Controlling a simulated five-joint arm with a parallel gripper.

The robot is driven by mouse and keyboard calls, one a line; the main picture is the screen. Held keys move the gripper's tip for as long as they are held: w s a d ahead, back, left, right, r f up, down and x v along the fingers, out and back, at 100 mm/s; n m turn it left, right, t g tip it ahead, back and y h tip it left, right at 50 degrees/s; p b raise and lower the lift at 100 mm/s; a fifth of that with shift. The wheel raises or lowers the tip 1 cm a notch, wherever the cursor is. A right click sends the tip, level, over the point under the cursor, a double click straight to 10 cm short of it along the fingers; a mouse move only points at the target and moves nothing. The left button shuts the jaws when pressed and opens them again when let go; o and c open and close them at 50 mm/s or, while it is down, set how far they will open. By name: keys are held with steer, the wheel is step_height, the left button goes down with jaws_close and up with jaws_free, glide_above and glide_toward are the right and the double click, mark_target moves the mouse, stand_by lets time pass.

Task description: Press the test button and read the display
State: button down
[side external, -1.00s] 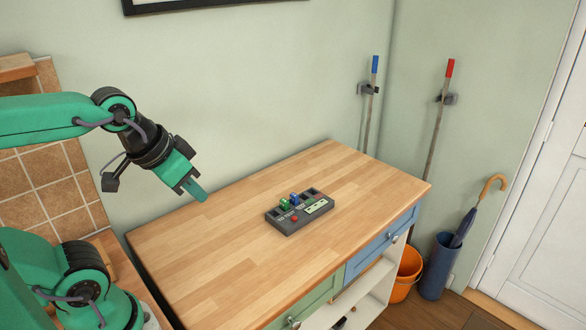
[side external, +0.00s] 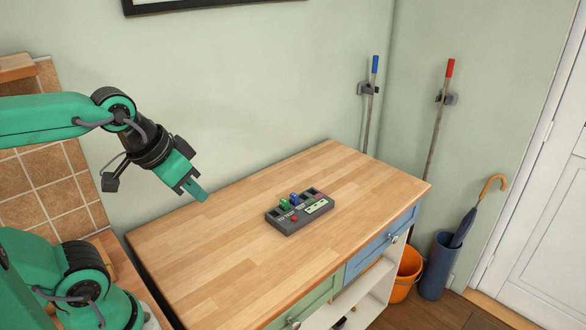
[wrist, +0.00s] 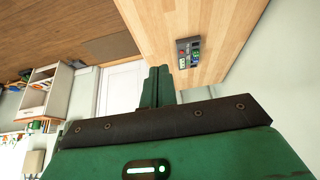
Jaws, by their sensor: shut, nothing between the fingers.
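A dark grey test box (side external: 300,214) lies on the wooden worktop (side external: 225,245). On its top are a red button (side external: 294,219), a green block (side external: 285,204), a blue block (side external: 294,198) and a pale display (side external: 316,207), whose reading is too small to make out. The box also shows in the wrist view (wrist: 188,52), beyond my fingertips. My gripper (side external: 203,196) is shut and empty, above the worktop's left part, to the left of the box and apart from it. Its fingers show together in the wrist view (wrist: 158,72).
The worktop around the box is clear. A wall stands behind it. To the right are an orange bucket (side external: 404,272), a blue umbrella stand (side external: 437,265) with an umbrella, and two wall-hung poles, one blue-tipped (side external: 371,100) and one red-tipped (side external: 440,110).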

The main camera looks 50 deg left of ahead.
steer(key=shift+w, duration=0.1)
steer(key=m+t+y, duration=0.1)
steer(key=m+t, duration=0.3)
steer(key=m, duration=0.4)
glide_above(294, 218)
step_height(294, 218, down, 15)
steer(key=shift+s+a, duration=0.15)
steer(key=shift+s, duration=0.3)
steer(key=shift+f, duration=0.15)
steer(key=shift+f, duration=4.3)
